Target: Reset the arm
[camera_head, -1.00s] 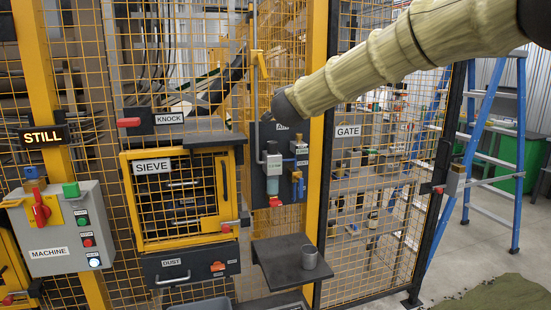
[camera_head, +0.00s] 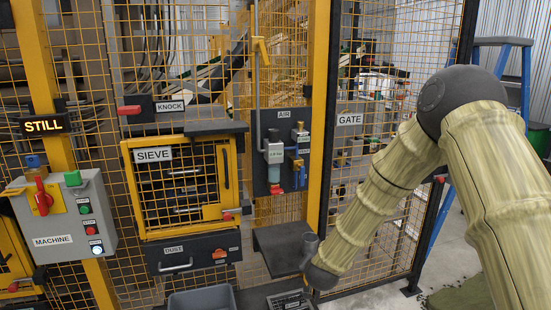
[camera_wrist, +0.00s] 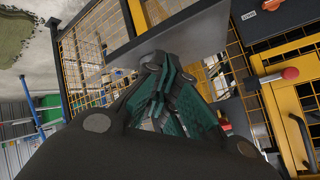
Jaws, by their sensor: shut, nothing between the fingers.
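My arm (camera_head: 390,180) bends at a dark elbow on the right in the head view and runs down to the left. Its dark wrist end (camera_head: 320,278) is low, beside the small dark shelf. My gripper's fingers cannot be made out in the head view. In the wrist view my gripper (camera_wrist: 163,62) shows green and dark fingers drawn together, with nothing between them. A grey plate-like surface (camera_wrist: 195,42) lies behind the fingers.
The yellow-framed SIEVE door (camera_head: 180,185), AIR panel (camera_head: 283,150), MACHINE box (camera_head: 70,215) and grey bin (camera_head: 203,299) are left. A blue ladder (camera_head: 526,85) stands behind my arm.

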